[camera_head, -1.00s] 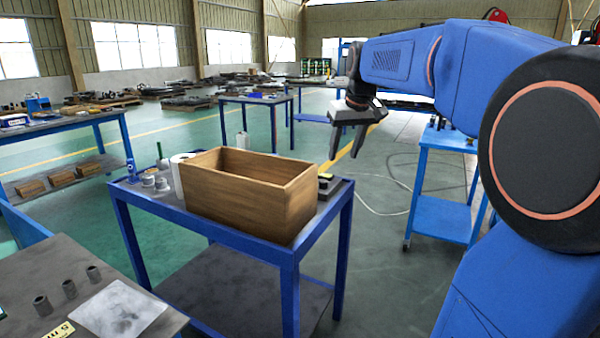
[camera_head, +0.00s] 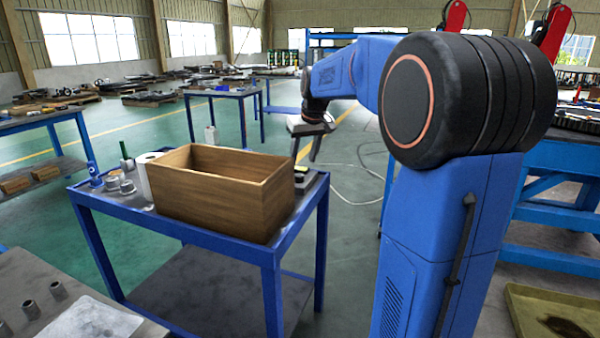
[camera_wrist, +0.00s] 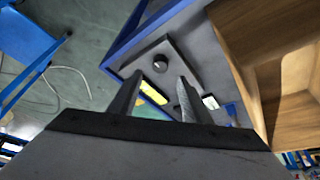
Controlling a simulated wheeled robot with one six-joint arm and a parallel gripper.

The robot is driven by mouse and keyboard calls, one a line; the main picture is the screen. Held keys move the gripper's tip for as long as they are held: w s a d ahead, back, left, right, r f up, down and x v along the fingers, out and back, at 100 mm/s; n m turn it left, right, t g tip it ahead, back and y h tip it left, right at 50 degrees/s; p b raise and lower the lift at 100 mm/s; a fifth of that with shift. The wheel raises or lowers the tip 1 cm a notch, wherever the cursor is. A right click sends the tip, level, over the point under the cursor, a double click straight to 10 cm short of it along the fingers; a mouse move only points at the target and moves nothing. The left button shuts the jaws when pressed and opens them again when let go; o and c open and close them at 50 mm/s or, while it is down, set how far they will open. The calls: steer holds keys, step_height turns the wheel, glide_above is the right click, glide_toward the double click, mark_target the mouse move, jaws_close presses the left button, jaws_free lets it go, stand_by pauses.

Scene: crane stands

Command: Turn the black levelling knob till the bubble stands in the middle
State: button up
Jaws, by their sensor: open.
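The black levelling knob (camera_wrist: 160,63) stands on a grey plate (camera_wrist: 180,52) near the corner of the blue-framed cart in the wrist view. A yellow piece (camera_wrist: 152,95) shows between my fingers; whether it is the bubble vial I cannot tell, and no bubble can be made out. My gripper (camera_wrist: 160,78) is open and empty, its fingertips appearing just below the knob in the picture, apart from it. In the head view my gripper (camera_head: 306,160) points down over the cart's right end, and the levelling device (camera_head: 303,178) is partly hidden behind the wooden box.
An open wooden box (camera_head: 215,200) stands on the cart (camera_head: 150,219), close beside the device. It also shows at the right in the wrist view (camera_wrist: 245,60). A white roll (camera_head: 146,175) and small metal parts stand left of the box. A cable lies on the floor.

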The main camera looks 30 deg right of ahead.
mark_target(299, 174)
steer(key=x, duration=0.7)
steer(key=shift+f, duration=0.1)
steer(key=c, duration=1)
